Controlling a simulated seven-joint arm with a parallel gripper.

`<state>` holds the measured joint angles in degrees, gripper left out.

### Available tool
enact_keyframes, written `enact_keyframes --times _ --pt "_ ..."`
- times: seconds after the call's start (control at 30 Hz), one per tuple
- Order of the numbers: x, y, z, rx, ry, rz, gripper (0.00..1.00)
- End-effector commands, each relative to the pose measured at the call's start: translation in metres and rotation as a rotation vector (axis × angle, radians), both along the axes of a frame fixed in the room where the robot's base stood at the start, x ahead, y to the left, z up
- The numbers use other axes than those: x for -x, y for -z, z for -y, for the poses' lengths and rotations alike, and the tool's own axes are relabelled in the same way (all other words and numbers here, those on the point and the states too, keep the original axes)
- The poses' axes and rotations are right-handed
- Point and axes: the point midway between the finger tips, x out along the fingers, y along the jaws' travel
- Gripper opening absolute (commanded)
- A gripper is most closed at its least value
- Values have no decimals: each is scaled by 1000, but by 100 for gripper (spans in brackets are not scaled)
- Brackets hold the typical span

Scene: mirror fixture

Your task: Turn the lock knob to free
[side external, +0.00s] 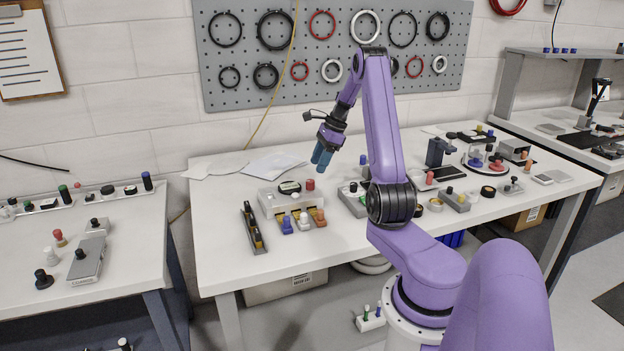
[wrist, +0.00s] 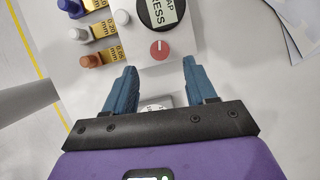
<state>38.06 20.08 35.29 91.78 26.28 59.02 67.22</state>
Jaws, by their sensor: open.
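A red round knob (wrist: 160,50) with a white line on its top shows in the wrist view, on a pale box-shaped fixture (wrist: 150,76). The line points roughly up and down in the picture. In the side view the red knob (side external: 310,185) stands on the fixture (side external: 269,205), right of a round black-rimmed dial (side external: 290,187). My gripper (wrist: 159,66) is open and empty, its blue fingers apart on either side below the knob in the wrist view. In the side view my gripper (side external: 321,160) hangs above the fixture, clear of the knob.
Blue, white and orange knobbed pieces with yellow tags (wrist: 100,30) line the fixture's left side in the wrist view. A dark rack (side external: 253,228) lies left of the fixture; grey blocks (side external: 352,200) stand right.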

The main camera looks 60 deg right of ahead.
Motion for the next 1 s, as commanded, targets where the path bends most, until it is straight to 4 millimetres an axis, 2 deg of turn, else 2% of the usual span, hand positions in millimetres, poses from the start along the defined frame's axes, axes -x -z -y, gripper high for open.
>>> enact_keyframes --times 0.2,0.4,0.8,0.97,1.0 --pt "-11 36 -11 -3 -2 -2 56" --pt "-18 55 -15 -2 -3 -1 56" --pt "-19 60 -16 1 -2 0 56" --pt "-19 60 -16 1 -2 0 4" --pt "-19 60 -16 1 -2 0 0"
